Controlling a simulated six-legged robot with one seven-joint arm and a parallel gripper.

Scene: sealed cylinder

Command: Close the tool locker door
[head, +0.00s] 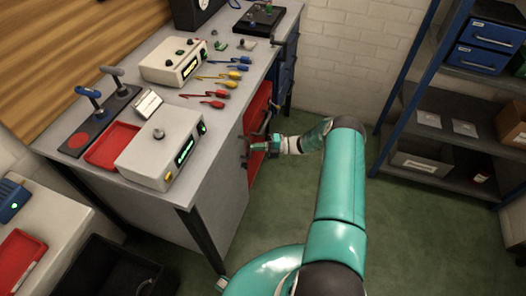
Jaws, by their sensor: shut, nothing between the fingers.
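A red locker front (257,113), which I take to be the tool locker door, shows under the right side of the grey workbench (217,118). My gripper (246,152) is shut and empty, pointing left at the lower part of the red front. It overlaps the red surface in the picture, and I cannot tell whether it touches. My arm and gripper hide part of the red front. How far the door stands open, and its hinge side, cannot be made out.
Blue drawers (290,70) sit under the bench beyond the red front. Two boxes with green displays, a red tray (113,146) and several coloured leads lie on the bench. A blue-framed shelf rack (399,105) stands at right. Green floor between is clear.

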